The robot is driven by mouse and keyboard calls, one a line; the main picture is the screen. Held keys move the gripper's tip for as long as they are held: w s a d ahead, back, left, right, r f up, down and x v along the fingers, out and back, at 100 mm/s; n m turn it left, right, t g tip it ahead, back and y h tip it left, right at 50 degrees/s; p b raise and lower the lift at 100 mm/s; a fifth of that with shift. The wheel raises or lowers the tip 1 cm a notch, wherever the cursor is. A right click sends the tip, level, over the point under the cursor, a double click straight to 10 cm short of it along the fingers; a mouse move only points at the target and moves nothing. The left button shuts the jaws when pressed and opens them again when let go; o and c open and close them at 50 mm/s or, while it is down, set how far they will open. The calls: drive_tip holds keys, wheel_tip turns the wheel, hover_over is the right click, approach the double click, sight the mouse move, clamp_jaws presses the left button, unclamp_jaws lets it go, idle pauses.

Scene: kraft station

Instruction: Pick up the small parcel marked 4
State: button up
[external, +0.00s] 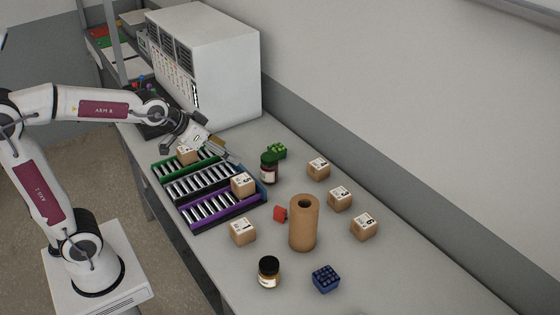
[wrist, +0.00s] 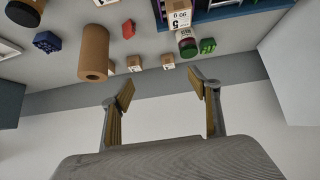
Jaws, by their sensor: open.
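Several small brown parcels with white number labels are in the external view; I cannot tell for certain which is marked 4. One parcel (external: 318,169) stands at the back near the wall, its number too small to read surely; it seems to show in the wrist view (wrist: 168,62). Another parcel (external: 187,155) lies at the far end of the roller racks, partly hidden by my arm. Others are the parcel marked 5 (external: 243,186), on the racks, parcels reading like 3 (external: 340,199) and 6 (external: 364,227), and a front parcel (external: 243,232). My gripper (wrist: 160,88) is open and empty, above the bench.
A brown paper roll (external: 303,225) stands mid-bench. Around it are a red piece (external: 280,214), a dark-lidded jar (external: 269,272) and a blue block (external: 326,279). A second jar (external: 269,168) and a green block (external: 277,151) stand near my gripper. A white cabinet (external: 225,80) stands behind.

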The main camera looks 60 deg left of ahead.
drive_tip(key=w+f+t, duration=0.1)
drive_tip(key=w+f, duration=0.1)
drive_tip(key=w, duration=0.7)
drive_tip(key=w+f+t, duration=0.1)
drive_tip(key=w+f, duration=0.1)
drive_tip(key=w, duration=0.7)
drive_tip(key=t+y, duration=0.1)
drive_tip(key=t, duration=0.2)
hover_over(314, 166)
drive_tip(key=shift+n, duration=0.4)
drive_tip(key=shift+s+f, duration=0.1)
drive_tip(key=shift+f, duration=5.1)
drive_tip(key=shift+f, duration=0.1)
drive_tip(key=shift+f, duration=1.7)
drive_tip(key=shift+f, duration=1.85)
drive_tip(key=shift+x, duration=1.4)
drive_tip(key=shift+c, duration=0.3)
